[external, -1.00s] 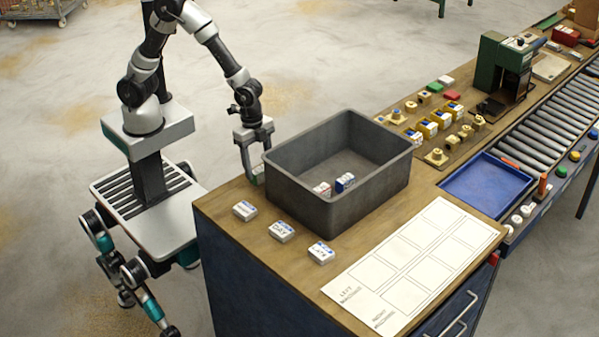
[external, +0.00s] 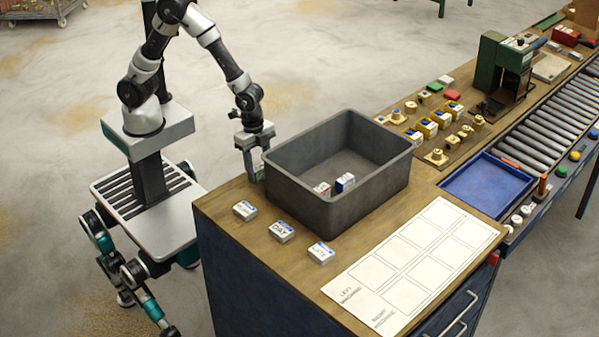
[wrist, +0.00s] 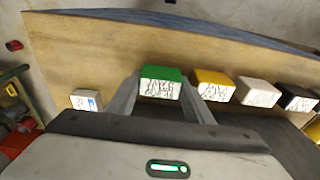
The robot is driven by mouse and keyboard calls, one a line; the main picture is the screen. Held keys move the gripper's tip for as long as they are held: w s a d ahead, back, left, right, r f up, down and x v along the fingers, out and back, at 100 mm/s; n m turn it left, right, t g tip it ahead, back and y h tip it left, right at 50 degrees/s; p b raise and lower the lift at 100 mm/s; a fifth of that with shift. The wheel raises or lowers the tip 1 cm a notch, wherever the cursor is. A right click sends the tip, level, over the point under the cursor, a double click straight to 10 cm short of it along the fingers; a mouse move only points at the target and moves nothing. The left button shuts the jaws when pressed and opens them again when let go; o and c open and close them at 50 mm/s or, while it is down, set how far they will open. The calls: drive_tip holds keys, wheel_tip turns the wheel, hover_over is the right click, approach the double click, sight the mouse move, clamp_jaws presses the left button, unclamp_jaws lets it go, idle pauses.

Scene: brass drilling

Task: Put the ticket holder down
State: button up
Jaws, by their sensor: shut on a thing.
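The ticket holder appears to be the green block with a white lettered face (wrist: 160,84). In the wrist view it sits between the two fingers of my gripper (wrist: 160,96), which is shut on it. In the external view my gripper (external: 254,172) points down at the bench's far-left edge, just left of the grey bin. The holder is hard to make out there. I cannot tell whether its underside touches the bench.
A yellow block (wrist: 213,86), a white block (wrist: 259,92) and a black block (wrist: 296,97) stand in a row right of the holder. The grey bin (external: 325,195) is close by. White lettered tiles, including DAY (external: 281,231), lie in front; bare wood (external: 222,199) shows nearby.

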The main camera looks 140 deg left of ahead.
sight(259, 167)
wheel_tip(259, 167, up, 21)
drive_tip(key=w+a+n+y+p, duration=0.1)
drive_tip(key=w+a+n+p, duration=0.75)
drive_tip(key=w+a, duration=0.9)
drive_tip(key=shift+n, duration=0.25)
drive_tip(key=shift+w+d+f, duration=0.1)
drive_tip(key=shift+f, duration=7.65)
drive_tip(key=shift+f+b, duration=0.5)
drive_tip(key=shift+f, duration=0.15)
drive_tip(key=o, duration=1.1)
